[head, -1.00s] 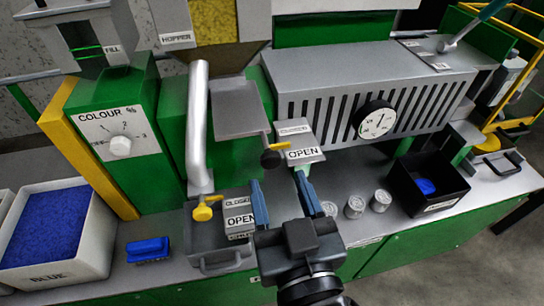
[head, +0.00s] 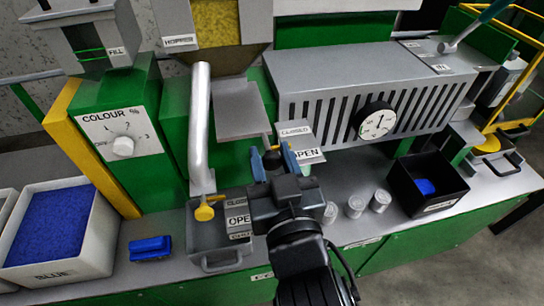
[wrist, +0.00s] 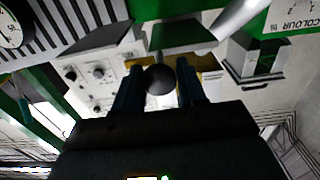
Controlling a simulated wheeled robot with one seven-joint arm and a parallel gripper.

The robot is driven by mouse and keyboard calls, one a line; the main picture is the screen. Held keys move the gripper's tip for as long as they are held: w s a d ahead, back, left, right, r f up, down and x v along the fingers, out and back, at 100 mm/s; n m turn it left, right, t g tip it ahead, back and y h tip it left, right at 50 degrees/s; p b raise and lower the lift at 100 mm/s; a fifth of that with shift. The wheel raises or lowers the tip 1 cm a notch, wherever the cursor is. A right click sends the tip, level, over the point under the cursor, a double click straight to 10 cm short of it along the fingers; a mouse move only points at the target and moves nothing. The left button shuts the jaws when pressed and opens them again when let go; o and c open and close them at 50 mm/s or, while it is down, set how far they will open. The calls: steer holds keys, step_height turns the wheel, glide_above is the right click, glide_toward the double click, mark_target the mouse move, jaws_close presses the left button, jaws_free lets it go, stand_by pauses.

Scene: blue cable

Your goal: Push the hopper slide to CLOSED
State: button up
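The hopper slide is a flat grey plate (head: 240,110) under the hopper (head: 208,22), with a yellow stem and a dark round knob (head: 272,160) at its front. In the wrist view the dark ball knob (wrist: 160,80) sits between my two blue fingers. My gripper (head: 274,162) is open around the knob; I cannot tell whether either finger touches it. A CLOSED label (head: 295,131) and an OPEN label (head: 306,154) stand just right of the knob. The gripper hides part of the stem.
Right are metal cups (head: 355,206) and a black bin (head: 432,185). A ribbed grey housing with a gauge (head: 375,122) rises behind.

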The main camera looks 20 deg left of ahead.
mark_target(264, 132)
jaws_close()
steer(key=b+x, duration=0.1)
steer(key=x, duration=0.4)
steer(key=shift+w+a, duration=0.2)
steer(key=shift+w, duration=0.1)
steer(key=shift+w+a+r, duration=0.1)
steer(key=shift+w+a, duration=0.05)
steer(key=shift+w, duration=0.1)
steer(key=shift+o, duration=1.8)
jaws_free()
steer(key=shift+b+v, duration=0.4)
steer(key=shift+v, duration=3.45)
